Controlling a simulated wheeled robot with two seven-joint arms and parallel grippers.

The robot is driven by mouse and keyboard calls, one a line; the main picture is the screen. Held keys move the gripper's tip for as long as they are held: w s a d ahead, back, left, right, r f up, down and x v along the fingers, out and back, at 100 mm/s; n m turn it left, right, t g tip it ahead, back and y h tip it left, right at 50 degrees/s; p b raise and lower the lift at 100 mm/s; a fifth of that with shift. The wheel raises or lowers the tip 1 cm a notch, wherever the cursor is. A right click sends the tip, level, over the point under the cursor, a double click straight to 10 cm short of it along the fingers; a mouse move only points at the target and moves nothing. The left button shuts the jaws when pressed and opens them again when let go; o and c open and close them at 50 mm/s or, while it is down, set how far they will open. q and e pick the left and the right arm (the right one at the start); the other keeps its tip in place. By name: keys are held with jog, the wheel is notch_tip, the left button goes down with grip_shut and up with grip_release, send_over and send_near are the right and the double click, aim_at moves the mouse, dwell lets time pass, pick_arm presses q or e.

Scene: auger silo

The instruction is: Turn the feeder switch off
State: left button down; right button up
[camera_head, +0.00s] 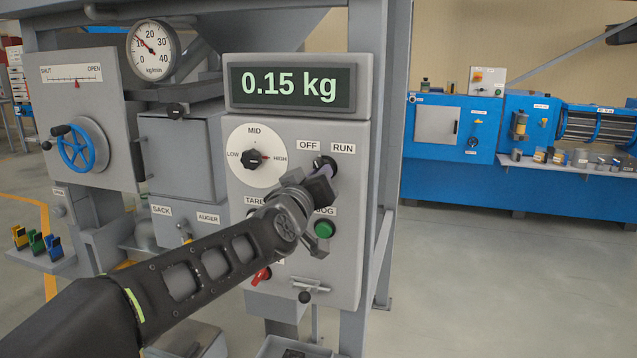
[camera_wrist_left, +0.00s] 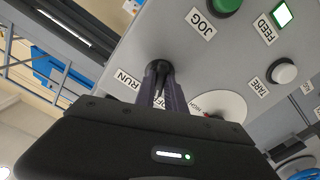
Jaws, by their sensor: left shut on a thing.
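The feeder switch (camera_head: 328,162) is a small black knob below the OFF and RUN labels on the grey control panel (camera_head: 344,265). My left gripper (camera_head: 322,173) reaches it from the lower left and is shut on it. In the left wrist view, the two fingers of my left gripper (camera_wrist_left: 163,92) close on the black switch (camera_wrist_left: 157,68). The fingers partly cover the OFF label there, and RUN shows to the left. The fingers hide which way the switch points. My right gripper is not in view.
A display (camera_head: 290,85) above reads 0.15 kg. The LOW-MID-HIGH dial (camera_head: 252,158) is left of the switch, and the green JOG button (camera_head: 325,230) is below. In the left wrist view the FEED lamp (camera_wrist_left: 282,15) is lit. Open floor (camera_head: 480,280) lies to the right.

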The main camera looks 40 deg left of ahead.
pick_arm(q)
jog(key=shift+n, duration=0.5)
jog(key=c, duration=1.4)
grip_release()
jog(key=b+v, duration=0.1)
jog(key=v, duration=0.6)
jog(key=shift+s+d, duration=0.15)
jog(key=shift+s, duration=0.2)
